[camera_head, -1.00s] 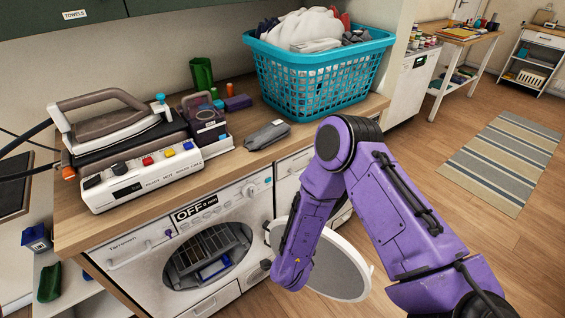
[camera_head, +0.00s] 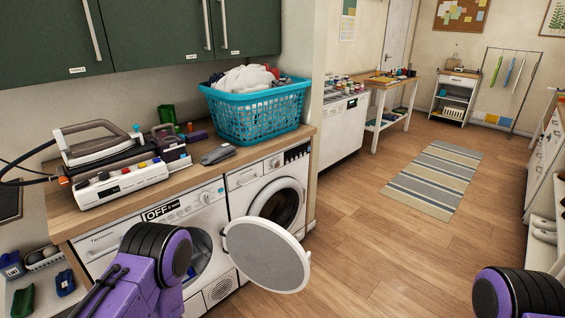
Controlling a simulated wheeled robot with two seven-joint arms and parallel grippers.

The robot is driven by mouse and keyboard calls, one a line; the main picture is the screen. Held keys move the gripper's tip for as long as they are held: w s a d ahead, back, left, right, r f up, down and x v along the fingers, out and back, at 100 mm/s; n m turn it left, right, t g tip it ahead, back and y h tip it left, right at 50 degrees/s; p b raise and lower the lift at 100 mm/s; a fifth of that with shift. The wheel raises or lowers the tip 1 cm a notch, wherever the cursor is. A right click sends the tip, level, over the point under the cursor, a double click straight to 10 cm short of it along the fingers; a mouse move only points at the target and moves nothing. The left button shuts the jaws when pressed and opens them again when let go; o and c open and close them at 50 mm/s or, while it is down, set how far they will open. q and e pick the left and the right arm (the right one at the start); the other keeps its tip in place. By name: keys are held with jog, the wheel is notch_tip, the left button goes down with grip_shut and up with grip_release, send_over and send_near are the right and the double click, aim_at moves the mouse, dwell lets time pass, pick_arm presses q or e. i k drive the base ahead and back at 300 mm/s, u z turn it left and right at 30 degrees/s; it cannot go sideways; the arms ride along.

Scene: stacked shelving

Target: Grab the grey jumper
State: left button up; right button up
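Purple arm parts of mine show at the bottom left and bottom right. Neither gripper is in view.
An iron (camera_head: 98,142) and a white control box (camera_head: 120,185) stand on the counter's left. A second washing machine (camera_head: 277,195) is shut. The open door juts into the floor space. The wooden floor (camera_head: 375,245) and striped rug (camera_head: 436,178) to the right are clear.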

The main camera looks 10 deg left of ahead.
aim_at(222, 152)
jog(key=z, duration=0.95)
jog(key=i, duration=0.95)
jog(key=u, duration=0.6)
jog(key=i, duration=0.7)
jog(key=u, duration=0.7)
